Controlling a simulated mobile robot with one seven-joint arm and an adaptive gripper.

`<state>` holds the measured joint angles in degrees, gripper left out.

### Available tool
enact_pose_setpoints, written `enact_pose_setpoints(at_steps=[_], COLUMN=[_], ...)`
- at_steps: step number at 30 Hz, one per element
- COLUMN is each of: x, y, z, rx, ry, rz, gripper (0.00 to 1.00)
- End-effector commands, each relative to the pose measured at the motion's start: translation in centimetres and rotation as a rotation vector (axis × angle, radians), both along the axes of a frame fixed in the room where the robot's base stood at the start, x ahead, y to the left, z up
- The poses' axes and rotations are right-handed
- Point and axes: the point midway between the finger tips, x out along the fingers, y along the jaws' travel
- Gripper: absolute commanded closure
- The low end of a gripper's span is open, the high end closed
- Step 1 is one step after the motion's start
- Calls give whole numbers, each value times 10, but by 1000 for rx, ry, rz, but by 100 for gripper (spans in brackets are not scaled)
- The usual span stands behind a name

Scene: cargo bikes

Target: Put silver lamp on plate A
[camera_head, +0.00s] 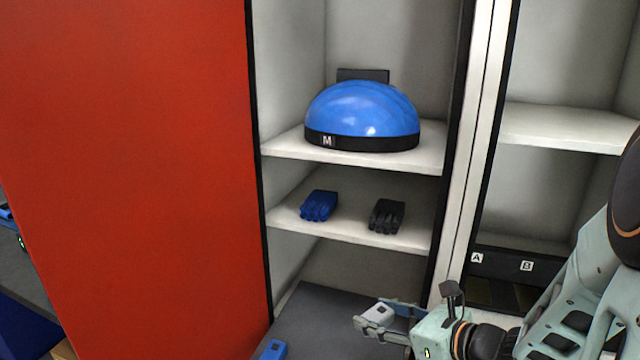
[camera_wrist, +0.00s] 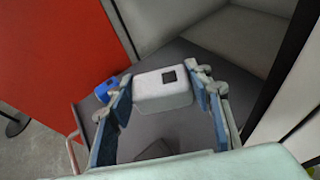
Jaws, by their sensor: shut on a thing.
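The silver lamp (camera_head: 377,314) is a small pale block with a dark square on it. In the wrist view the lamp (camera_wrist: 158,92) sits between the two fingers of my gripper (camera_wrist: 163,84), which is shut on it. In the head view my gripper (camera_head: 386,320) holds it above the dark grey surface at the bottom of the open cabinet. A white label A (camera_head: 477,258) is on a dark strip in the right-hand cabinet bay, up and to the right of my gripper. Dark panels lie below the label, partly hidden by my arm; I cannot tell plate A's outline.
A label B (camera_head: 527,266) is right of A. A blue lamp (camera_head: 273,350) stands on the dark surface, left of my gripper. Shelves above hold a blue helmet (camera_head: 362,113), blue gloves (camera_head: 319,205) and black gloves (camera_head: 386,216). A white upright post (camera_head: 470,165) separates the bays.

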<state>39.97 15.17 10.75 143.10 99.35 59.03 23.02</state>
Motion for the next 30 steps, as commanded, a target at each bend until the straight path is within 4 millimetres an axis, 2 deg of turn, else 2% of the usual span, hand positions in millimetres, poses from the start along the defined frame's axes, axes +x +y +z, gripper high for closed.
enact_pose_setpoints(at_steps=[7,9,12,30], x=[23,24,24,24], y=[-16,-18,-18,-18], z=[-13,2,11,51], rx=[2,3,6,5], ry=[4,3,1,0], rz=[-194,-201,-198,-197], gripper=[79,79,79,79])
